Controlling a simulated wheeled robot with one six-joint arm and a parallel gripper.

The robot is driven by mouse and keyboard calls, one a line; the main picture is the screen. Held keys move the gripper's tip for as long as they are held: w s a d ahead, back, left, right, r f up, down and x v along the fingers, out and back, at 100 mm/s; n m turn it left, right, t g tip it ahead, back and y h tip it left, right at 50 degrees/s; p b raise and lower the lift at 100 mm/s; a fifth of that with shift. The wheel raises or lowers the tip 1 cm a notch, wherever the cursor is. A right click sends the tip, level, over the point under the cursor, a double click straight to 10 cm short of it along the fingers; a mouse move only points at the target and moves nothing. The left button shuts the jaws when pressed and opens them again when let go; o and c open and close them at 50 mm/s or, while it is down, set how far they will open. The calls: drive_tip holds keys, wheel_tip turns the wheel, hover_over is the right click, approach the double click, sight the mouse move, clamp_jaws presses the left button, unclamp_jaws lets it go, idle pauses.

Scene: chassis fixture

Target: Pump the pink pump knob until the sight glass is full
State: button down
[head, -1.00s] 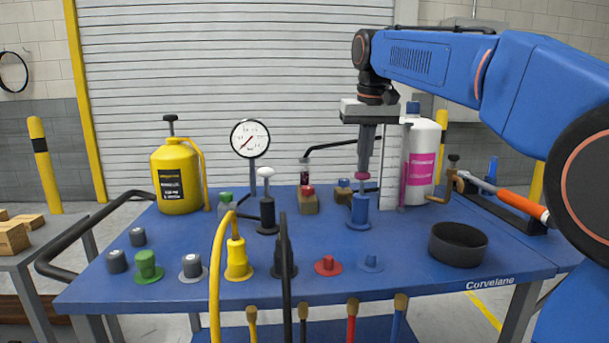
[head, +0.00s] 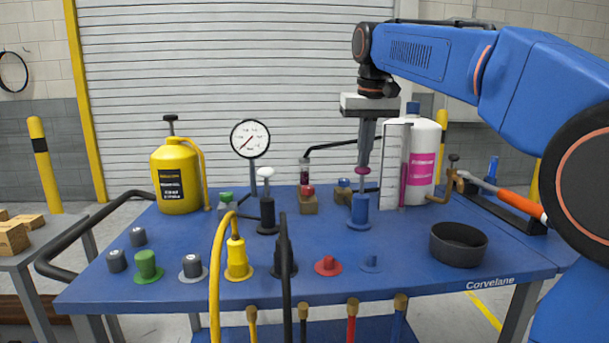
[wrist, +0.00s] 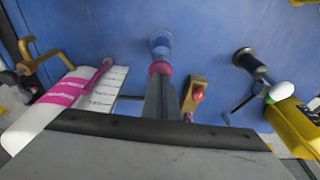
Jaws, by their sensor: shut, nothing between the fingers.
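The pink pump knob (head: 362,170) tops a blue pump body (head: 360,208) standing on the blue bench. My gripper (head: 364,165) points down with its fingers together, tips at the top of the knob and not around it. The wrist view also shows the knob (wrist: 160,69) just beyond my fingertips (wrist: 160,78). A tall white graduated scale (head: 394,165) stands right of the pump. The wrist view shows a pink tube (wrist: 96,76) beside that scale, likely the sight glass; I cannot tell its fluid level.
A white-capped black pump (head: 267,205) and a dial gauge (head: 250,139) stand left. A white bottle with a pink label (head: 423,160) is behind the scale. A black bowl (head: 458,244) sits front right. Yellow and black hoses rise at the front.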

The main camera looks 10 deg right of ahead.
drive_tip(key=shift+f, duration=1.95)
drive_tip(key=shift+r, duration=2.6)
drive_tip(key=shift+r, duration=0.15)
wheel_tip(320, 180, up, 6)
drive_tip(key=shift+f, duration=0.1)
drive_tip(key=shift+s, duration=0.1)
